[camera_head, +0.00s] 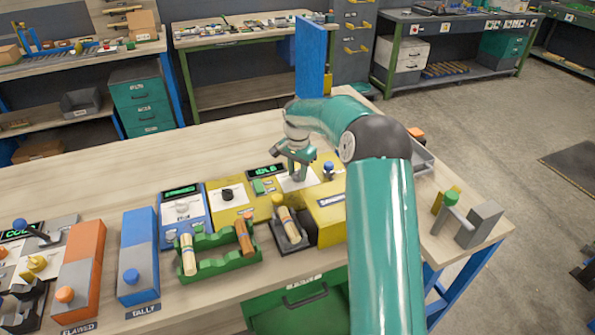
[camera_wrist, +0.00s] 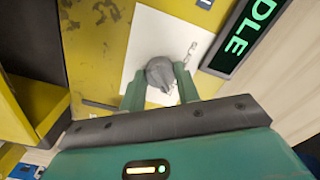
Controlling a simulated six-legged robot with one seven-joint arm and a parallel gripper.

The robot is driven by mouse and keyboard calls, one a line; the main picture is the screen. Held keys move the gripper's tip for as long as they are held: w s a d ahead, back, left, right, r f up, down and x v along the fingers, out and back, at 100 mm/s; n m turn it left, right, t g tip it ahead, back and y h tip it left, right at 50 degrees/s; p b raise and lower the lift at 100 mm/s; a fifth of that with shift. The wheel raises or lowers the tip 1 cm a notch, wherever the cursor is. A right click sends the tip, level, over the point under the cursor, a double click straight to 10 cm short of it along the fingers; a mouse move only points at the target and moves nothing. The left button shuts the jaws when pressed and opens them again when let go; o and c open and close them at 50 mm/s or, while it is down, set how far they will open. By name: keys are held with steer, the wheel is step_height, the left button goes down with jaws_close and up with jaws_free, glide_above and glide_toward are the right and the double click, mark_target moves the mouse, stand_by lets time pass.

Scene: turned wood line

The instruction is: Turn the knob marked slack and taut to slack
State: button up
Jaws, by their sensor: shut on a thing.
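A grey knob (camera_wrist: 162,72) stands on a white plate (camera_wrist: 146,38) on a yellow panel (camera_wrist: 92,45) in the wrist view. Marks on the plate are too small to read, so I cannot tell its setting. My gripper (camera_wrist: 161,84) is shut on this knob, one finger on each side. In the head view my gripper (camera_head: 297,174) is low over the white plate (camera_head: 291,185) of the right-hand yellow panel, and hides the knob there.
A display (camera_wrist: 238,42) reading IDLE is beside the plate. In the head view, a black knob (camera_head: 227,194) and a pale knob (camera_head: 181,207) are to the left. A green rack (camera_head: 216,266) with wooden handles and a yellow box (camera_head: 330,218) stand in front.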

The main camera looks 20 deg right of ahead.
mark_target(298, 171)
steer(key=shift+n, duration=0.3)
steer(key=n, duration=1.3)
steer(key=shift+d, duration=0.1)
steer(key=shift+n, duration=2.2)
steer(key=o, duration=1)
step_height(298, 171, up, 14)
steer(key=shift+f, duration=0.1)
